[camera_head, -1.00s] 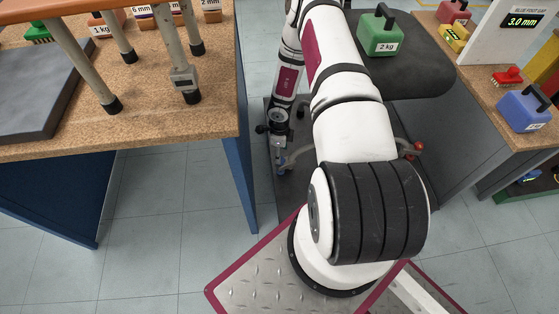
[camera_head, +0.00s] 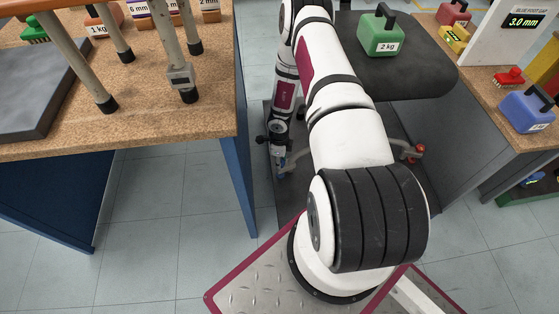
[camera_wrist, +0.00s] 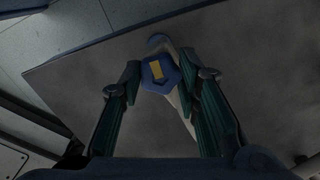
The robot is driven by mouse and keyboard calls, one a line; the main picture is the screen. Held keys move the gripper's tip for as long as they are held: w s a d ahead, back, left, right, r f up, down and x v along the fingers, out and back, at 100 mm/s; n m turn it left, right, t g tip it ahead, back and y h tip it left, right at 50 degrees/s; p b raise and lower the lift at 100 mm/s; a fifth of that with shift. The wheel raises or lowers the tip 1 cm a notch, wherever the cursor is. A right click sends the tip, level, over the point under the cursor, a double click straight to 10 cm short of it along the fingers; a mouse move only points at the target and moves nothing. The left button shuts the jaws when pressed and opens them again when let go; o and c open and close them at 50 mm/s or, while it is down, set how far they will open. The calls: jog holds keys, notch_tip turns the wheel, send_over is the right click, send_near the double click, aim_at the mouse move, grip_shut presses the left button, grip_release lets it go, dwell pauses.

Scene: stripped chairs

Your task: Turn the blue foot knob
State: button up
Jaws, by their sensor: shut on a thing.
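The blue foot knob (camera_wrist: 152,86) shows in the wrist view as a faceted blue cap with a yellow mark on top. It sits on a pale chair leg (camera_wrist: 182,98) above a dark board. My gripper (camera_wrist: 160,76) has one finger on each side of the knob and is shut on it. In the head view, my gripper (camera_head: 279,153) is low beside the chair's left foot, and the knob there is small and mostly hidden. A display (camera_head: 523,20) at the upper right reads "BLUE FOOT GAP 3.0 mm".
A dark seat (camera_head: 410,75) with a green 2 kg weight (camera_head: 381,32) is behind my arm. A red knob (camera_head: 419,150) is on the right foot. A cork-topped bench (camera_head: 150,115) stands at left and another (camera_head: 540,135) at right, with a blue weight (camera_head: 525,108).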

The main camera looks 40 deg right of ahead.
jog(key=shift+m, duration=0.4)
